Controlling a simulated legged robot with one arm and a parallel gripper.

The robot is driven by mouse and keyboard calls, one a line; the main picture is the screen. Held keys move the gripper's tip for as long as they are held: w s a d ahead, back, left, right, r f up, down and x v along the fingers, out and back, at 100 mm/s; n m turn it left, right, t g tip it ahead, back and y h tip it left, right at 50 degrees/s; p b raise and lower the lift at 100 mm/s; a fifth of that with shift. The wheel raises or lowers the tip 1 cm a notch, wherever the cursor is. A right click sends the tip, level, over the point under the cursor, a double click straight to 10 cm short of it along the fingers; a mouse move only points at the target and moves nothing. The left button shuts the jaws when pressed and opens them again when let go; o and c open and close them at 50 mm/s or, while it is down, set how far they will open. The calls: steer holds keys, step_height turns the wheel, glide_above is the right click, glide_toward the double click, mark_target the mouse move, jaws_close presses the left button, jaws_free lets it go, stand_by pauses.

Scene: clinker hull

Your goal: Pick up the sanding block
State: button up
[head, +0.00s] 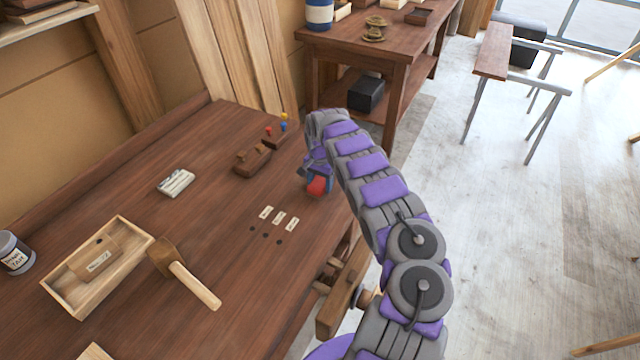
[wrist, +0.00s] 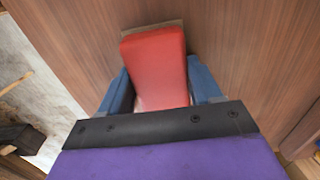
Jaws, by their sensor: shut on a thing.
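The sanding block is a red block with a tan edge along its far end, and it fills the middle of the wrist view (wrist: 155,60). In the head view its red side (head: 317,187) shows at the end of my arm, near the bench's right edge. My gripper (wrist: 160,90) is shut on it, with a blue finger against each side. Its near end is hidden behind the gripper's dark bar. I cannot tell whether its underside touches the bench top.
On the bench (head: 215,240) are a wooden plane (head: 252,161), a mallet (head: 185,275), a wooden tray (head: 70,300), a jar (head: 15,252), a pale bundle (head: 176,183) and several small labels beside dark holes. A vise (head: 343,290) juts from the bench's right side.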

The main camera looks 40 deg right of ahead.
mark_target(320, 181)
steer(key=shift+r+p, duration=0.45)
steer(key=shift+r, duration=1.55)
steer(key=s+a, duration=0.3)
steer(key=s, duration=0.1)
steer(key=s+a+p, duration=0.1)
steer(key=s+a, duration=0.2)
steer(key=s, duration=0.1)
steer(key=s+a+r, duration=0.1)
steer(key=s+a, duration=0.2)
steer(key=s, duration=0.1)
steer(key=shift+s+a+p, duration=0.3)
steer(key=shift+a+p, duration=0.1)
